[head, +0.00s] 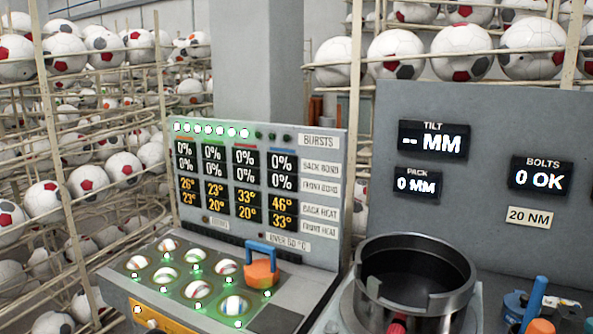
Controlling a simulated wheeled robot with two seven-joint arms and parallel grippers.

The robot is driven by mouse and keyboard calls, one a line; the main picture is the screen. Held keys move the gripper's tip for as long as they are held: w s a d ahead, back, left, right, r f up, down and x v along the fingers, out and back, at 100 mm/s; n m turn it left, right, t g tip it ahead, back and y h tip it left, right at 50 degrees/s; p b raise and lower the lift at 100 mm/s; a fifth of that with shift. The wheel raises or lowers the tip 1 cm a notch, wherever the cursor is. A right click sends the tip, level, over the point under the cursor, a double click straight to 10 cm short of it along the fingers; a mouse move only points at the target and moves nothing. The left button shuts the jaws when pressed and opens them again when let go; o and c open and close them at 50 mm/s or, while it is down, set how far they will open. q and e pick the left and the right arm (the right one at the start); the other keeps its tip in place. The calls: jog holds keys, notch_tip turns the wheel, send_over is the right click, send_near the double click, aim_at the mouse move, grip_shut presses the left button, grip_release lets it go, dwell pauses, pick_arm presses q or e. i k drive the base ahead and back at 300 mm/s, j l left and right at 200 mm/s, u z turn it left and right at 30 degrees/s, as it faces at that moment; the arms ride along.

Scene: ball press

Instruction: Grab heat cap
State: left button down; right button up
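The likely heat cap (262,274) is an orange, rounded piece with a blue loop handle on top. It stands upright at the right end of the grey bench, beside the rows of small balls in green-lit sockets. Nothing holds it. Neither of my grippers shows in the head view.
A display panel (320,190) with heat readings rises behind the cap. A dark round pot (415,275) stands to the right, and blue-handled tools (535,303) are at the lower right. Wire racks of soccer balls (65,52) fill the left and back.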

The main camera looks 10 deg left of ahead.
aim_at(262, 273)
jog(key=z, duration=1.25)
jog(key=k+j+z, duration=0.1)
jog(key=j+z, duration=0.15)
jog(key=k+j, duration=0.2)
jog(key=j, duration=0.2)
jog(key=k+j, duration=0.25)
jog(key=j, duration=0.15)
jog(key=k+j, duration=0.2)
jog(key=j, duration=0.2)
